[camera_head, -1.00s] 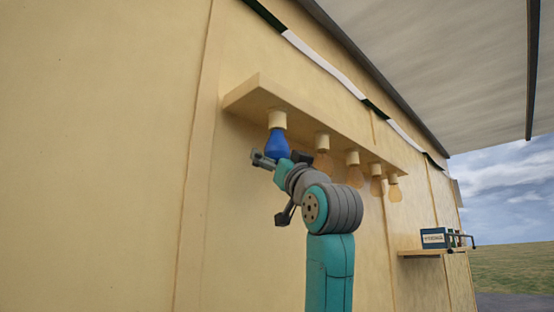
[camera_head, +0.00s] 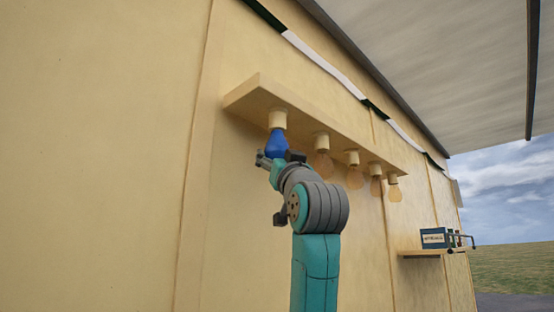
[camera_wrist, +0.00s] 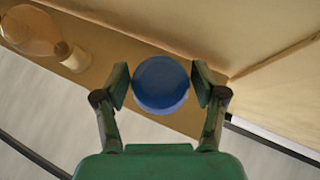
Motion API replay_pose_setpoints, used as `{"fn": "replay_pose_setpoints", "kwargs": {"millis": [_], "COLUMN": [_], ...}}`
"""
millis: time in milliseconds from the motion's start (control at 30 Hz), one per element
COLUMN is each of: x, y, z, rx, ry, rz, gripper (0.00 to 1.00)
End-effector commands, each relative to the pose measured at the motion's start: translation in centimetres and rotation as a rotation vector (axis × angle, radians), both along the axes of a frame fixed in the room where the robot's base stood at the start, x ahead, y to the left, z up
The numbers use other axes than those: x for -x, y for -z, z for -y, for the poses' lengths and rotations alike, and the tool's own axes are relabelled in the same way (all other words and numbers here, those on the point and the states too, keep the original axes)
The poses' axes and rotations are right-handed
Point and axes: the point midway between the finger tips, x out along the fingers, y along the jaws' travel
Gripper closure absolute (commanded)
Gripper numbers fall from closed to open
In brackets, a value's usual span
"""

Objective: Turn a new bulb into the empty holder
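A blue bulb (camera_head: 276,143) stands upright under the nearest cream holder (camera_head: 278,119), on the underside of a wooden ledge (camera_head: 250,95). The bulb's top meets the holder's mouth; how deep it sits cannot be seen. My gripper (camera_head: 279,158) is below the holder, with its fingers on both sides of the bulb's lower part. The holder is hidden behind the bulb there.
Several amber bulbs (camera_head: 323,165) hang from the other holders along the ledge, close to the right of my gripper. One also shows in the wrist view (camera_wrist: 32,30). A blue box (camera_head: 435,238) sits on a small shelf (camera_head: 420,252) farther right. The wall left is bare.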

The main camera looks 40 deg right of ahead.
Motion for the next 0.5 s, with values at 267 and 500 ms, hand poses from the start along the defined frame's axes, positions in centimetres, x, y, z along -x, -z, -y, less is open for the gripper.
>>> {"fn": "replay_pose_setpoints", "kwargs": {"millis": [267,500], "x": [0.00,0.01], "y": [-0.01,-0.03], "z": [0.00,0.04], "rx": [0.000,0.000], "ry": [0.000,-0.008], "rz": [0.000,0.001], "gripper": [0.66,0.66]}}
